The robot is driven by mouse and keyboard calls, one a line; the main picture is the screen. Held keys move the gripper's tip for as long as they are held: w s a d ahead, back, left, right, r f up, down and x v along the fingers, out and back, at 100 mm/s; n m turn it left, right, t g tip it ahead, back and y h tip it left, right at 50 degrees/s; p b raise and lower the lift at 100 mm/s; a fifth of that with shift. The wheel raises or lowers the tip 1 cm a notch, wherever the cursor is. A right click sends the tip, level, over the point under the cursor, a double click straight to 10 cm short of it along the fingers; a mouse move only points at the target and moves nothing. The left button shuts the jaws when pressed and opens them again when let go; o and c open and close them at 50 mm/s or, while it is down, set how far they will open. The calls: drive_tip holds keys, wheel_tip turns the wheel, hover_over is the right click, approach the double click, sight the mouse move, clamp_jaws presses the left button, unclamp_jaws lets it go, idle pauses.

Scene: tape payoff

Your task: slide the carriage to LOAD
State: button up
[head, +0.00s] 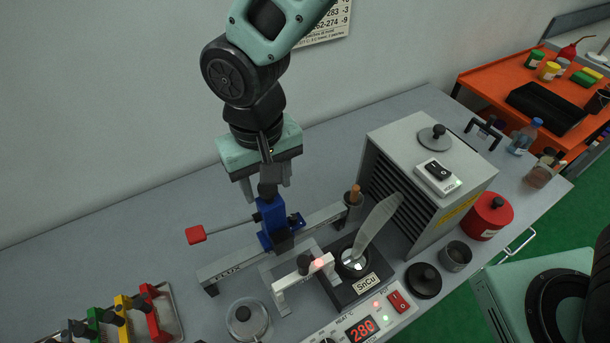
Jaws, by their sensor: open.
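The blue carriage (272,222) sits about midway along a grey rail (228,268) on the bench. The rail's left end reads FLUX; I cannot read a LOAD mark in this view. A lever with a red end (196,235) sticks out to the left of the carriage. My gripper (267,190) points down just above the carriage, its fingers open on either side of the carriage's dark upper part. I cannot tell whether either finger touches it.
A solder pot (372,282) marked SnCu stands in front of the rail, beside a small white arch (290,283) and a heater panel (340,330) reading 280. A grey fume box (415,155) stands right. Coloured clamps (120,330) lie front left. The bench behind left is clear.

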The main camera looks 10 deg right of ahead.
drive_tip(key=shift+r+p, duration=1.7)
drive_tip(key=shift+r, duration=0.9)
drive_tip(key=s+d+f+n+b, duration=0.1)
drive_tip(key=s+d+f+b, duration=0.1)
drive_tip(key=s+d+b, duration=0.3)
drive_tip(key=s+d+f+n+b, duration=0.2)
drive_tip(key=s+d+b, duration=0.4)
drive_tip(key=d, duration=0.5)
drive_tip(key=shift+s+f+y, duration=0.2)
drive_tip(key=shift+f+y, duration=0.1)
drive_tip(key=shift+f, duration=0.1)
